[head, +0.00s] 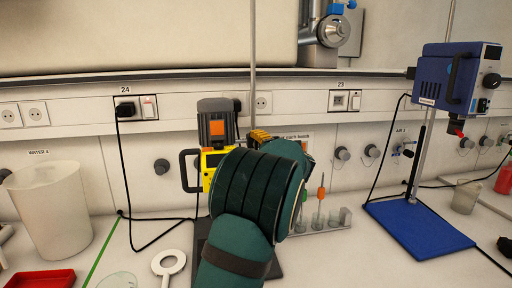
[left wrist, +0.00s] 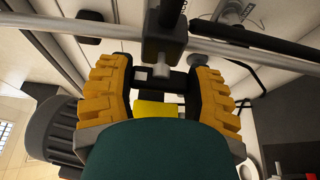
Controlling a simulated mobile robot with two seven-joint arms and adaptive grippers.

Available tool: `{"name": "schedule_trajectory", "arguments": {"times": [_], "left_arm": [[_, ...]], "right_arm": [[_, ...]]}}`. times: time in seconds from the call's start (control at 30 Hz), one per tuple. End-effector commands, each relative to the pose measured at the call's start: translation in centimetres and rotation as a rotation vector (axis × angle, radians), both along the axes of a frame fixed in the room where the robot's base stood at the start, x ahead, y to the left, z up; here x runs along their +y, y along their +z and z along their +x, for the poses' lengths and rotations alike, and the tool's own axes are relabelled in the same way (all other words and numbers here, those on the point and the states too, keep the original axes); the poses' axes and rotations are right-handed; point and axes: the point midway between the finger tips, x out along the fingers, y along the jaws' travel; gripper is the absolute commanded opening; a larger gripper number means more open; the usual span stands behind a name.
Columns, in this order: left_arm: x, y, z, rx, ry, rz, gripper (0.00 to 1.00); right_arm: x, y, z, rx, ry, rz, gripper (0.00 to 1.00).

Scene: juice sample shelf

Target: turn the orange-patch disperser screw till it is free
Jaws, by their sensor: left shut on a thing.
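The disperser with the orange patch (head: 217,127) stands behind my arm, with a grey motor head and a yellow body (head: 209,160). My left gripper (head: 260,136) is beside it at the stand's upright rod, mostly covered by my green wrist. In the left wrist view the ridged yellow fingers (left wrist: 161,80) are shut around the screw (left wrist: 162,71) at a dark clamp block (left wrist: 165,40). Only a pale part of the screw shows between them; the grip contact is partly hidden. My right gripper is in neither view.
A blue device (head: 448,75) on a blue stand base (head: 418,226) is at right. A small rack (head: 335,222) with vials and a screwdriver-like orange tool (head: 320,195) stands behind my arm. A white beaker (head: 50,205) and red tray (head: 40,279) are at left. Black cables hang along the wall.

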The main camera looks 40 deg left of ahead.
Motion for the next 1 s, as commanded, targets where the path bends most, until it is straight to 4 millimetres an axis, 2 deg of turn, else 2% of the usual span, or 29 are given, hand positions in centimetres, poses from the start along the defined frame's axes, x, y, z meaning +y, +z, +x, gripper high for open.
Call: {"name": "schedule_trajectory", "arguments": {"times": [0.37,0.4,0.47,0.5,0.83,1.0], "left_arm": [[-0.1,0.1,0.1,-0.007,-0.002,-0.002,0.18],[-0.1,0.1,0.1,-0.007,-0.002,-0.002,0.64],[0.0,0.1,0.1,-0.006,-0.002,-0.002,0.85],[0.0,0.1,0.0,-0.006,-0.002,-0.003,0.87],[-0.2,0.0,0.0,-0.005,-0.001,-0.002,0.87],[-2.0,0.1,-0.5,-0.005,-0.003,-0.004,0.87]], "right_arm": [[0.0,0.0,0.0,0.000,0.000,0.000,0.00],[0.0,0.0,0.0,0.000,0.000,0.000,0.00],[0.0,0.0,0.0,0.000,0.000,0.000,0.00],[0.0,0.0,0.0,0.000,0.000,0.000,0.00],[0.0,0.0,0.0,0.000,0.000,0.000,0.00],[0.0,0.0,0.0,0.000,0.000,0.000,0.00]]}}
